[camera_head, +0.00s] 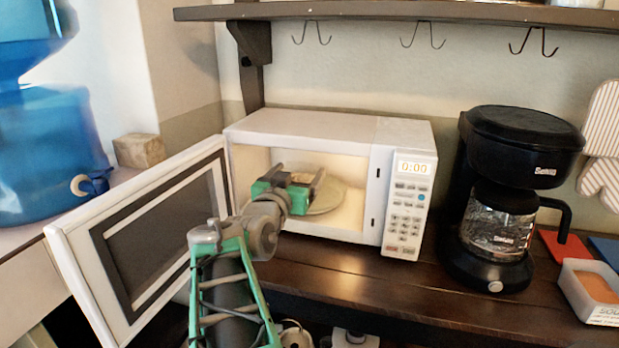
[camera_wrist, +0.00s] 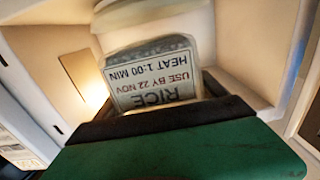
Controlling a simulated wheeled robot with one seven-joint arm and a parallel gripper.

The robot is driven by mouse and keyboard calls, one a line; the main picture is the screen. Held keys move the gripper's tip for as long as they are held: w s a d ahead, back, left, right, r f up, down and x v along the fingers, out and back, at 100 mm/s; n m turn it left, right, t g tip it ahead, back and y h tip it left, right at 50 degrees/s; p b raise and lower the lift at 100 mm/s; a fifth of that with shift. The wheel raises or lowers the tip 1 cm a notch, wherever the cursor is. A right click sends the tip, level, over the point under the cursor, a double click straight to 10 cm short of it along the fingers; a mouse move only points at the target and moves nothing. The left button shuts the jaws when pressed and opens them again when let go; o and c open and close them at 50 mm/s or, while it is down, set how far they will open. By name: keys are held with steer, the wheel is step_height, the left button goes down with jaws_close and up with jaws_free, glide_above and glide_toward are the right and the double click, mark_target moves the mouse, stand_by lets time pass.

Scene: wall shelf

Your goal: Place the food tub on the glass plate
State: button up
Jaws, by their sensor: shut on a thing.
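The food tub (camera_wrist: 152,72) is a small pale container with a label reading RICE, seen upside down in the wrist view. My gripper (camera_wrist: 158,98) is shut on it, a dark finger at each side. In the head view my gripper (camera_head: 304,182) reaches inside the open microwave (camera_head: 300,122). There the tub is mostly hidden by the gripper. The round glass plate (camera_head: 329,198) lies on the microwave floor, partly behind the gripper. A pale curved edge, probably the plate, shows at the top of the wrist view. I cannot tell whether the tub touches the plate.
The microwave door (camera_head: 150,245) stands wide open at the left. The microwave walls close in around my gripper. A black coffee maker (camera_head: 520,150) stands to the right, with a tray (camera_head: 590,290) beside it. A shelf with hooks (camera_head: 424,35) hangs above.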

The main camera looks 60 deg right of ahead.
mark_target(310, 171)
steer(key=d, duration=0.3)
steer(key=w+d, duration=0.1)
steer(key=d, duration=0.5)
steer(key=shift+w+r, duration=0.1)
steer(key=shift+w, duration=0.1)
steer(key=shift+f+b, duration=0.4)
steer(key=shift+f, duration=1.5)
steer(key=o, duration=1.6)
steer(key=shift+c, duration=0.2)
steer(key=shift+r, duration=0.15)
steer(key=a, duration=0.4)
steer(key=s+a, duration=0.1)
steer(key=a, duration=0.6)
steer(key=shift+s+a, duration=0.4)
